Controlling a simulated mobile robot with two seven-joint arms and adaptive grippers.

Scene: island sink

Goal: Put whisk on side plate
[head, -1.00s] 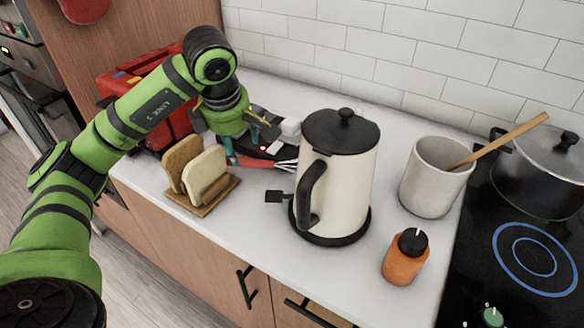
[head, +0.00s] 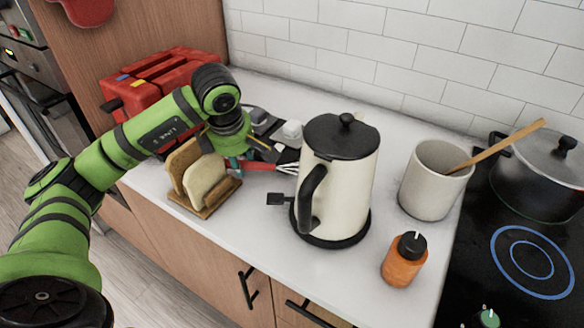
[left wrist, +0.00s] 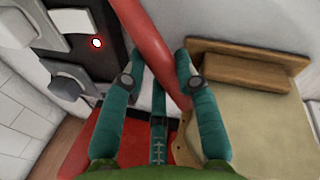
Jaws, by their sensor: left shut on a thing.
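The whisk (head: 268,167) has a red handle and pale wires, which end just left of the kettle in the head view. My left gripper (head: 238,161) is shut on its handle, low over the counter behind the toast rack. In the left wrist view the red handle (left wrist: 155,45) runs between the teal fingers of this gripper (left wrist: 157,68). The whisk's wire end is outside that view. I see no side plate in either view. My right gripper is not in view.
A cream kettle (head: 342,185) stands right of the whisk. A wooden toast rack (head: 207,205) with bread is in front of my gripper, and a red toaster (head: 150,85) is behind my arm. A utensil crock (head: 430,185) and an orange bottle (head: 404,262) stand farther right, beside the hob.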

